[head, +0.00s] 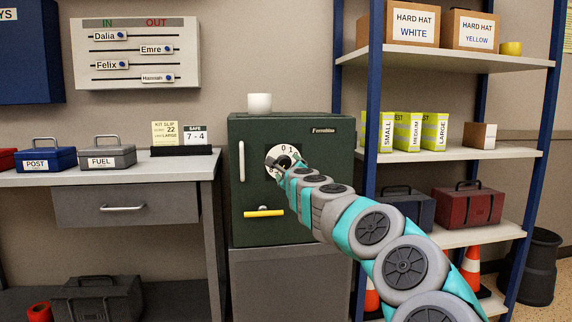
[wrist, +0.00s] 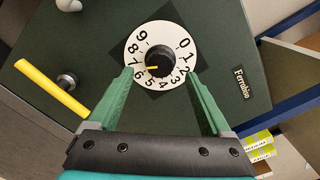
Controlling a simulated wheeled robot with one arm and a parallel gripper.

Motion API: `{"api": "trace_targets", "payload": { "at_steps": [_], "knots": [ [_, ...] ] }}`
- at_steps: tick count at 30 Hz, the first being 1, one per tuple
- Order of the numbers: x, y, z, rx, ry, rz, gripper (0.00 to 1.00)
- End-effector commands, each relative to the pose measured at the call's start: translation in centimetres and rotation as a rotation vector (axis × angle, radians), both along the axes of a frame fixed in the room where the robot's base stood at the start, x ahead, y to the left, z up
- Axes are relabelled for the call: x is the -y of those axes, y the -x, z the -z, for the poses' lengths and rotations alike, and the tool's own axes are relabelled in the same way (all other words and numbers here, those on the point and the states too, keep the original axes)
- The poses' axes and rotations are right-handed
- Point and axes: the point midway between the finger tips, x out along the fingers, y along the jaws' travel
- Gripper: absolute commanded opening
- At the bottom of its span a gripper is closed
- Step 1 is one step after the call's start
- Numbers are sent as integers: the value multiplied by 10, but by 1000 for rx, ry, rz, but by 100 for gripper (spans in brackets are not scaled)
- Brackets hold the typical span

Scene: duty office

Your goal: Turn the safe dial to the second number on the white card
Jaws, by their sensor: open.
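The white card (head: 195,135) stands on the desk left of the safe and reads "SAFE 7 - 4". The dark green safe (head: 305,215) has a white dial ring (head: 272,155) with digits, partly hidden by my arm. In the wrist view the ring (wrist: 134,54) surrounds a dark knob (wrist: 159,54) with a short yellow pointer. The pointer faces the 6–7 side; I cannot tell which digit exactly. My gripper (wrist: 159,74) is open, its green fingers spread at the ring's lower left and right edges, with the knob just beyond, between them. I cannot tell whether they touch the dial.
A yellow handle (head: 263,213) sticks out on the safe's front below the dial and shows at left in the wrist view. A shelf rack (head: 450,155) stands close at right, the desk (head: 110,178) at left.

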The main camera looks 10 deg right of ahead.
Motion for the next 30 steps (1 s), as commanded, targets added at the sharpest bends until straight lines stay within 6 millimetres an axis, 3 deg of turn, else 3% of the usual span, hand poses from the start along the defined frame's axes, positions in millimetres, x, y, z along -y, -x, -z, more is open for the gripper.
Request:
{"api": "trace_targets", "payload": {
  "at_steps": [15,28,30],
  "knots": [
    [-1,-41,0,-2,4,-3,83],
    [-1,-44,0,1,1,-3,83],
    [-1,-44,0,1,1,-2,76]
  ]
}}
